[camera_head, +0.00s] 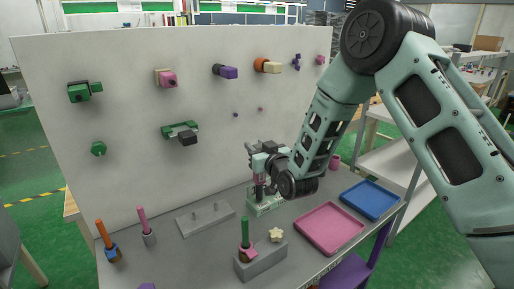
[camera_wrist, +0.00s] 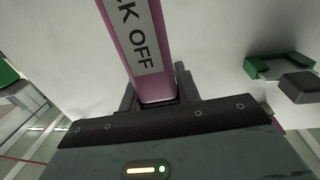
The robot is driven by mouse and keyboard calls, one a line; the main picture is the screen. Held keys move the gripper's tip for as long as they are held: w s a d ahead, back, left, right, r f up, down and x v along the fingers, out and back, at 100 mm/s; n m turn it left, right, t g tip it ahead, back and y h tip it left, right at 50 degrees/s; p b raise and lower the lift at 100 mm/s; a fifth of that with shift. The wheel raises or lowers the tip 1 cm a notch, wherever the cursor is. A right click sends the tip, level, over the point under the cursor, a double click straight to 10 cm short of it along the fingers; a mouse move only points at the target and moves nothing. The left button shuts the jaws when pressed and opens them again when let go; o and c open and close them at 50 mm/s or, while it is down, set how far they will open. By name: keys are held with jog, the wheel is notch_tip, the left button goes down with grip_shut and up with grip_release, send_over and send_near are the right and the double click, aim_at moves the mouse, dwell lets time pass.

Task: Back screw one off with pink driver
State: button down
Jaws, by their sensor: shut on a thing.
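My gripper (camera_head: 260,180) is low in front of the white panel, above the pale green block (camera_head: 268,206) on the bench. In the wrist view my gripper (camera_wrist: 155,88) is shut on a pink driver (camera_wrist: 122,8) with a white label ending in "K OFF". The driver's far end is out of frame in that view. In the head view only a bit of pink shows at the jaws. Two tiny screw-like dots, one purple (camera_head: 236,114) and one pink (camera_head: 261,109), are on the panel. Which screw the task means cannot be told.
The panel (camera_head: 130,60) carries several coloured fixtures, including a green bracket (camera_head: 181,132). On the bench stand an orange-handled tool (camera_head: 103,235), a pink-handled tool (camera_head: 142,218) and a green-handled tool (camera_head: 245,230). Pink (camera_head: 330,228) and blue (camera_head: 369,199) trays lie right.

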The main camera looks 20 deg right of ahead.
dwell(0.5)
notch_tip(320, 180, up, 5)
jog(key=shift+r+p, duration=0.1)
jog(key=shift+p, duration=1.05)
